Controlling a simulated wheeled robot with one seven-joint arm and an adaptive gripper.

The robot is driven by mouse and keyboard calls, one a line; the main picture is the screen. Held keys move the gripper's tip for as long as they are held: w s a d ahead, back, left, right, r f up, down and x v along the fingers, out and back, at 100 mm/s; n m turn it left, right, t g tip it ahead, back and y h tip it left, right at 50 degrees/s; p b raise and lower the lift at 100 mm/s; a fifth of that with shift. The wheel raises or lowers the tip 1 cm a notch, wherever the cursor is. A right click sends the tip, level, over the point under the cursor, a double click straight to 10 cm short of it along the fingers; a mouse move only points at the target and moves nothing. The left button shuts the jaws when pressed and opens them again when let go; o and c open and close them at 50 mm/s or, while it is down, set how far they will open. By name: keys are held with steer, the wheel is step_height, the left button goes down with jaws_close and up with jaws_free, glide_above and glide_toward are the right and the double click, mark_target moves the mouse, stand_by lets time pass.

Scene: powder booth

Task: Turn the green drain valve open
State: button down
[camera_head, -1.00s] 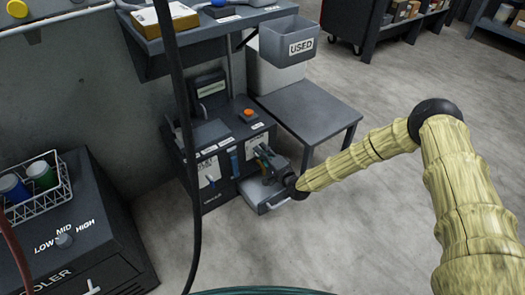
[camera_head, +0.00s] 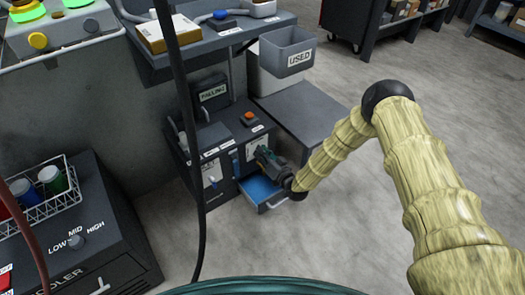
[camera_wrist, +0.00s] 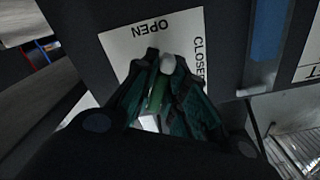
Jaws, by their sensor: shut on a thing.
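In the wrist view the green valve handle (camera_wrist: 157,93) lies between the fingers of my gripper (camera_wrist: 165,100), which are shut on it. Its pale round pivot (camera_wrist: 167,63) shows just past the fingertips. The handle slants down and slightly left from the pivot, on a white label (camera_wrist: 120,45) marked OPEN above and CLOSED at the right. In the head view my gripper (camera_head: 266,156) is at the front of the dark cabinet (camera_head: 222,160) and hides the handle. Below it a tray (camera_head: 272,207) sticks out, its inside blue.
A blue strip (camera_wrist: 268,30) is beside the valve label. A display (camera_head: 212,92) on the cabinet seems to read FALLING. A grey table (camera_head: 300,115) and a USED bin (camera_head: 286,50) stand behind. A black cable (camera_head: 190,120) hangs in front; a dark cooler (camera_head: 90,240) stands left.

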steer(key=n+p, duration=0.1)
steer(key=n, duration=0.2)
steer(key=n+p, duration=0.1)
steer(key=n, duration=0.1)
steer(key=shift+w+d+r+n, duration=0.1)
steer(key=shift+w+d+n, duration=0.05)
steer(key=shift+n, duration=0.25)
stand_by(0.4)
steer(key=c, duration=1.5)
jaws_free()
steer(key=shift+s, duration=0.2)
steer(key=v, duration=1.1)
steer(key=shift+s+d, duration=0.25)
